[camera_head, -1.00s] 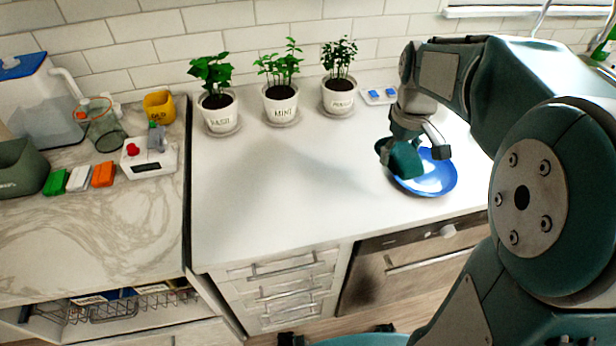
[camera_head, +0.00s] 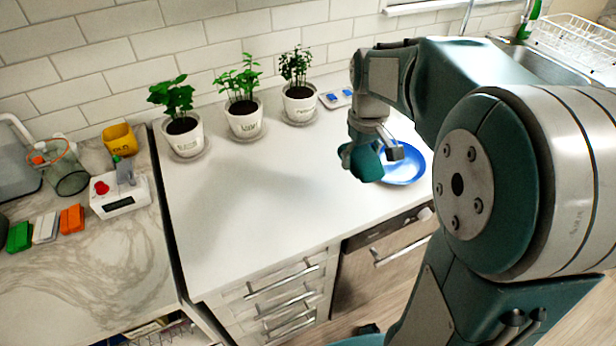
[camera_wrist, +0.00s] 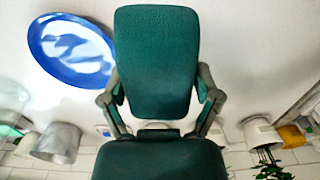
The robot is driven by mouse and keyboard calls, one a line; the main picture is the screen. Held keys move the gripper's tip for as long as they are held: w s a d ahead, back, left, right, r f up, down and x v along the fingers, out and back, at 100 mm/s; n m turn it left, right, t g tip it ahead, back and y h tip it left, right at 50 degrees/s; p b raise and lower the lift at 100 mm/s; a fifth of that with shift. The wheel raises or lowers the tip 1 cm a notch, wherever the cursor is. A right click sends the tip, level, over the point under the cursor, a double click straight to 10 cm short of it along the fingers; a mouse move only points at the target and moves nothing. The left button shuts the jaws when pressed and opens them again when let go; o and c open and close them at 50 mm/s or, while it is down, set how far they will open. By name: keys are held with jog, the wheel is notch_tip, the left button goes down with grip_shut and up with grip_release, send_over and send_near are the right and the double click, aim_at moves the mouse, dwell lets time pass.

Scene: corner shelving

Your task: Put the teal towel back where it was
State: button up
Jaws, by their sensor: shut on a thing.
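The teal towel (camera_head: 363,162) is in my gripper (camera_head: 380,154), above the white counter in the head view. In the wrist view, the towel (camera_wrist: 157,60) is a flat, rounded teal block. The two fingers of my gripper (camera_wrist: 160,95) close on its left and right sides. In the head view the towel appears just left of a blue plate (camera_head: 408,168) and partly overlaps its left edge. The plate (camera_wrist: 62,68) also shows at upper left in the wrist view. I cannot tell the towel's exact height above the counter.
Three potted herbs (camera_head: 243,122) stand along the wall. A small tray with blue items (camera_head: 338,97) lies behind my gripper. At left are a yellow cup (camera_head: 119,140), a white scale-like device (camera_head: 120,197) and coloured blocks (camera_head: 45,228). The white counter (camera_head: 250,205) is clear in the middle.

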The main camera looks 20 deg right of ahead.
send_over(310, 181)
jog(key=s+d, duration=0.3)
notch_tip(310, 181, down, 4)
jog(key=w+a+f, duration=0.2)
jog(key=a+f, duration=0.1)
jog(key=shift+w+f, duration=0.1)
jog(key=shift+f, duration=0.1)
jog(key=shift+w+d+f, duration=0.3)
jog(key=shift+f, duration=0.15)
jog(key=f, duration=0.3)
jog(key=shift+w+a+f, duration=0.1)
jog(key=shift+w+f, duration=0.05)
jog(key=shift+w, duration=0.05)
jog(key=shift+a+f, duration=0.2)
jog(key=shift+a, duration=0.15)
jog(key=o, duration=0.9)
jog(key=shift+d, duration=0.25)
